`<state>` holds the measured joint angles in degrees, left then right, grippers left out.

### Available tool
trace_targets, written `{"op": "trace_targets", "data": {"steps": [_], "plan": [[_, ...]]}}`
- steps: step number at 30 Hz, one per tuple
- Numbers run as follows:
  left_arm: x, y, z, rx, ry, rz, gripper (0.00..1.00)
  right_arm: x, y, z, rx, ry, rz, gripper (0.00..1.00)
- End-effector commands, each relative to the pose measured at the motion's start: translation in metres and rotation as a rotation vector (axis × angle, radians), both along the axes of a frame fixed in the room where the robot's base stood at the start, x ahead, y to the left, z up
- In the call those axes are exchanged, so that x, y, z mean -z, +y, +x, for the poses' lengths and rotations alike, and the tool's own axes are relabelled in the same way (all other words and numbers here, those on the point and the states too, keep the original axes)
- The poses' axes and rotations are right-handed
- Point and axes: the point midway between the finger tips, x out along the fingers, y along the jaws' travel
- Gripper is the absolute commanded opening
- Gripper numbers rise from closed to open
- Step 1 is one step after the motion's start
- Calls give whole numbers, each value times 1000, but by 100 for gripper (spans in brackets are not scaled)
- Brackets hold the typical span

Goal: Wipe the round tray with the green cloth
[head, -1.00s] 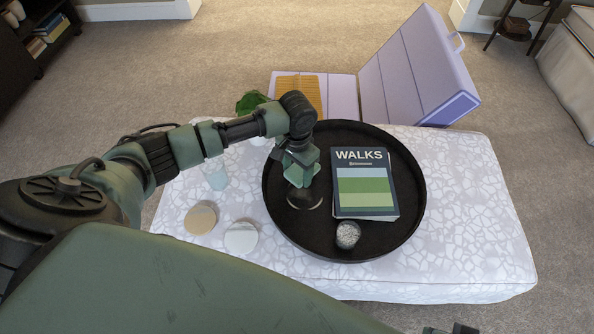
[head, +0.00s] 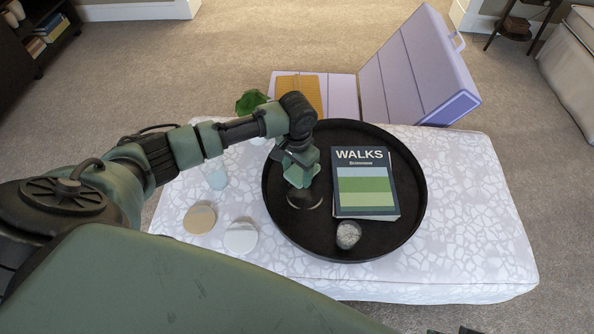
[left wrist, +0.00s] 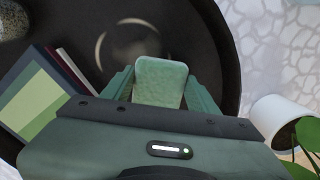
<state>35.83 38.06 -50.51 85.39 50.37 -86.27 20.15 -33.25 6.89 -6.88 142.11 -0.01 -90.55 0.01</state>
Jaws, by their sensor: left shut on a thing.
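The round black tray (head: 285,225) sits on a pale patterned ottoman. My left gripper (head: 299,176) is over the left part of the tray, shut on the green cloth (head: 306,167). In the left wrist view, the cloth (left wrist: 160,82) is a pale green pad between the two fingers. A faint ring-shaped mark (head: 306,202) shows on the tray floor just in front of the cloth; the wrist view also shows the mark (left wrist: 128,45). I cannot tell whether the cloth touches the tray. Only small dark bits, perhaps my right gripper (head: 467,330), show at the bottom edge.
A book titled WALKS (head: 366,185) and a grey speckled stone-like object (head: 348,235) lie in the tray. Two coasters, tan (head: 200,219) and white (head: 241,237), and a clear glass (head: 215,176) stand left. A plant (head: 251,101) and an open lilac case (head: 415,70) are behind.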

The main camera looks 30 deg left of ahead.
Motion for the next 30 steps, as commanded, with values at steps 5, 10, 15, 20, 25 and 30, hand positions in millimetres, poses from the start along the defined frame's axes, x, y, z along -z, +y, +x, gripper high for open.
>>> {"op": "trace_targets", "data": {"steps": [5,10,15,20,25,30], "plan": [[4,0,0,0,0,-1,27,1,0,0,0,1,0,36],[7,-1,0,0,0,-1,27,2,0,0,0,1,0,36],[11,-1,0,1,0,-1,27,2,0,0,0,1,0,36],[14,-1,0,1,0,-1,27,3,0,0,0,1,0,36],[17,0,0,0,1,0,27,4,0,0,0,1,0,36],[18,0,0,0,0,0,27,3,0,1,1,-2,1,36]]}}
